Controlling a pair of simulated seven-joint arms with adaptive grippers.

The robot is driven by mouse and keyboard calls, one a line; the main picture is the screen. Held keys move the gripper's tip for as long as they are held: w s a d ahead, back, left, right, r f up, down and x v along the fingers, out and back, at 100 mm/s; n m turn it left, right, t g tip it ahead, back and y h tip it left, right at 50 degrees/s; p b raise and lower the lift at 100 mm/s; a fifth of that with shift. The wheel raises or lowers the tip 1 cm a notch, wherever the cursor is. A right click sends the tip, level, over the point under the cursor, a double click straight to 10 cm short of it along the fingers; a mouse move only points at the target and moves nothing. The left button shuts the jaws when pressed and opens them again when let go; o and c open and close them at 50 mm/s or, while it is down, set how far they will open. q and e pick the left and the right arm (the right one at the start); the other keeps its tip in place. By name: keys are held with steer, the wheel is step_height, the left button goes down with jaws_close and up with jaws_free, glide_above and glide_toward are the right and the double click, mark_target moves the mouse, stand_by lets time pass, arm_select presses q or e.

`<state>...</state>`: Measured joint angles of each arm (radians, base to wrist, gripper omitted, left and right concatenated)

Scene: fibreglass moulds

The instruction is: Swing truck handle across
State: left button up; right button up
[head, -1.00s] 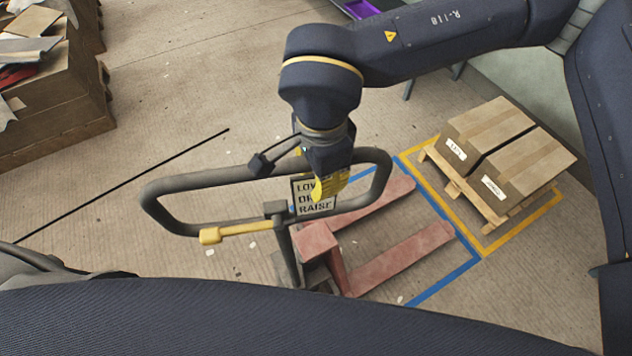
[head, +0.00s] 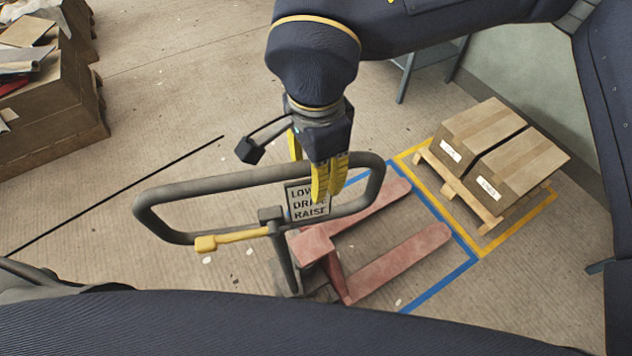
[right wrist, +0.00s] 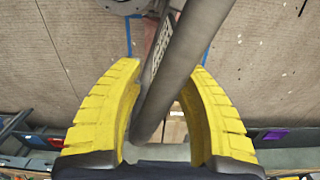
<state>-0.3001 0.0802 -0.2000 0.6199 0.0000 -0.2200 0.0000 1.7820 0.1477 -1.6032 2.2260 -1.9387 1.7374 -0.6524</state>
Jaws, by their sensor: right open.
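The truck handle (head: 222,181) is a dark grey closed loop on a short post, left of centre in the head view. A yellow lever (head: 232,238) and a lower/raise sign (head: 302,203) sit on it. The pallet truck's red forks (head: 400,262) point up and right. My right gripper (head: 318,182) has yellow fingers and is at the far bar of the loop, near its right end. In the right wrist view the handle bar (right wrist: 172,75) passes between the open fingers (right wrist: 163,78); I cannot tell whether they touch it. My left gripper is not in view.
Two cardboard boxes (head: 482,130) sit on a wooden pallet (head: 462,188) inside a yellow floor outline at right. A blue outline (head: 440,288) surrounds the forks. Brown stacked boxes (head: 45,115) stand at far left. The floor left of the handle is clear except a black line.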

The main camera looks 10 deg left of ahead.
step_height(320, 180, up, 8)
steer(key=shift+f, duration=0.1)
step_height(320, 180, up, 9)
steer(key=s+a, duration=0.2)
steer(key=shift+a+f, duration=0.15)
steer(key=shift+f, duration=0.05)
stand_by(0.6)
stand_by(0.5)
